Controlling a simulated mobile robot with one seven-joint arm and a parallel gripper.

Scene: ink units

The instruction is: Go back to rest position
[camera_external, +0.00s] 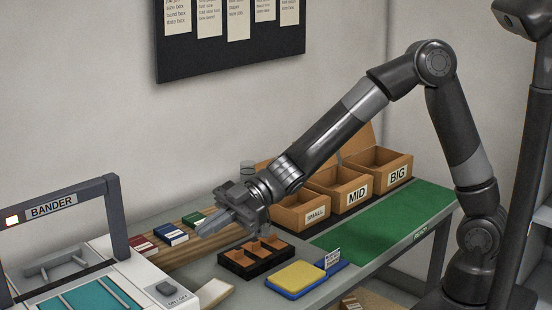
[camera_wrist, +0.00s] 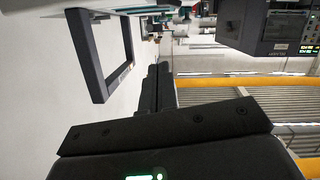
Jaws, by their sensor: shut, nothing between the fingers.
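My gripper (camera_external: 203,230) is shut and empty. In the external view it is held above the table, with its fingers pointing left and slightly down towards the bander. My arm bends up from the lower right and reaches across in front of the boxes. In the wrist view the closed fingers (camera_wrist: 158,72) point up the picture, with no object between them.
The bander (camera_external: 52,211) stands at the left; its arch also shows in the wrist view (camera_wrist: 85,50). Below my gripper is a black divided tray (camera_external: 240,272). A yellow-topped pad (camera_external: 297,276), small ink boxes (camera_external: 172,234) and SMALL, MID and BIG cartons (camera_external: 350,192) surround it. The green mat (camera_external: 385,228) is clear.

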